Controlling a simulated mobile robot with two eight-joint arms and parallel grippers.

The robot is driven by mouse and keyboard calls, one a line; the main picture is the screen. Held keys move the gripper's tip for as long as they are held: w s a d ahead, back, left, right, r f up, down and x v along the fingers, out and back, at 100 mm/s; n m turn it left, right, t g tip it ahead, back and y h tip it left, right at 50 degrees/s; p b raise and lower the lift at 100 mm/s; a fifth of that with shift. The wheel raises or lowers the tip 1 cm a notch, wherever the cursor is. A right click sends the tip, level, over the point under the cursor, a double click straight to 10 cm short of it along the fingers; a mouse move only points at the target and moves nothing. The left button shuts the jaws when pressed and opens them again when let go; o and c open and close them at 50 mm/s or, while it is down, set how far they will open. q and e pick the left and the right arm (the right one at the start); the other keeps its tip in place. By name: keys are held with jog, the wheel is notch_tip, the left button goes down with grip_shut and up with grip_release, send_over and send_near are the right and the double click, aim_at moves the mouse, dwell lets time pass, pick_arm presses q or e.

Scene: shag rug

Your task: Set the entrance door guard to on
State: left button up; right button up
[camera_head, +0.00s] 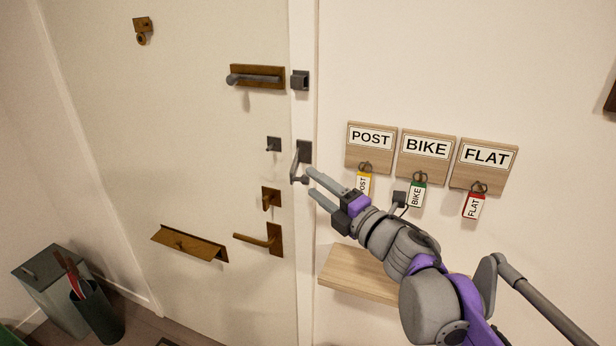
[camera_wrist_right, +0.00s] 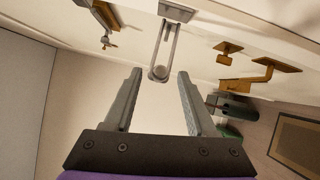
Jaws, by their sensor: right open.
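The door guard (camera_head: 304,152) is a dark metal plate on the door frame with a looped bar (camera_head: 295,168) hanging off it, angled out from the wall. A small dark stud (camera_head: 273,144) sits on the door to its left, apart from the bar. My right gripper (camera_head: 310,180) is open, with its fingertips just right of the bar's free end. In the right wrist view the bar (camera_wrist_right: 169,45) reaches from its plate at the top to between my open fingertips (camera_wrist_right: 159,75); no firm contact shows. My left gripper is not in view.
The white door (camera_head: 180,130) carries a latch (camera_head: 257,76), a lever handle (camera_head: 262,239) and a letter flap (camera_head: 190,243). Key boards, with the BIKE board (camera_head: 426,155) in the middle, hang right of the frame above a wooden shelf (camera_head: 350,276). A bin (camera_head: 50,285) stands lower left.

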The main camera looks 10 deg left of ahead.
aim_at(307, 179)
jog(key=shift+x, duration=1.75)
grip_shut()
